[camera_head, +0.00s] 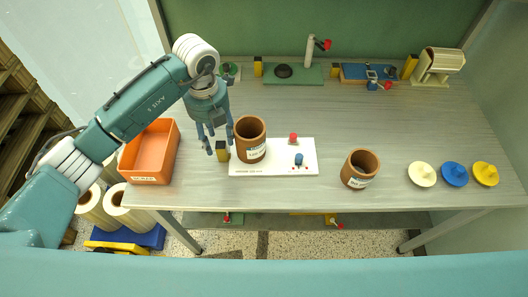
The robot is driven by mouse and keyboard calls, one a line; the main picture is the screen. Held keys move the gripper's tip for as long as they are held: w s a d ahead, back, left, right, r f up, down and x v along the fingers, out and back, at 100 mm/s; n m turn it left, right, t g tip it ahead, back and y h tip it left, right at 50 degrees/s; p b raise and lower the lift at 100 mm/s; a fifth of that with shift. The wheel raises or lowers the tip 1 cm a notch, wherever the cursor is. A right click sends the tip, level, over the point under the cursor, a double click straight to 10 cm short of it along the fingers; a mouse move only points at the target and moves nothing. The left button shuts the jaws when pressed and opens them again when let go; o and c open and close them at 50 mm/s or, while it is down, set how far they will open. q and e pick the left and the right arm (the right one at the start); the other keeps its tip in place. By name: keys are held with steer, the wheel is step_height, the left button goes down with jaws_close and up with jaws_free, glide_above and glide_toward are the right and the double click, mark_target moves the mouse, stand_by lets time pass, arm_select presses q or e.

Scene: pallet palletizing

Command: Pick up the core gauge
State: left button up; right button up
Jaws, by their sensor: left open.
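My left gripper (219,146) reaches down from the left, open, with its fingers pointing at the table. Just right of the fingers a brown core (249,151) with a pale label stands upright on a white board (273,170). The board also carries a red-topped piece (293,139) and a small blue piece (298,160). No piece is clearly readable as the core gauge. My right gripper is out of view.
An orange bin (147,179) sits at the left table edge. A second brown core (359,170) stands right of the board, with cream (422,174), blue (454,174) and yellow (486,174) knobbed discs farther right. Fixtures line the back.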

mark_target(221, 144)
arm_select(q)
steer(key=shift+d+f, duration=0.1)
steer(key=shift+f, duration=0.15)
steer(key=f+p, duration=0.1)
steer(key=f, duration=0.1)
steer(key=f+p, duration=0.1)
steer(key=f, duration=0.1)
steer(key=shift+d+f+p, duration=0.2)
steer(key=shift+f+p, duration=0.05)
steer(key=shift+p, duration=0.1)
steer(key=shift+f, duration=0.2)
steer(key=shift+w+f, duration=0.1)
steer(key=shift+w, duration=0.1)
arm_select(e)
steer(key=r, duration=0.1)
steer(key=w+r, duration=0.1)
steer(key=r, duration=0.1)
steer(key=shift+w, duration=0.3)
arm_select(q)
steer(key=c, duration=1.1)
jaws_close()
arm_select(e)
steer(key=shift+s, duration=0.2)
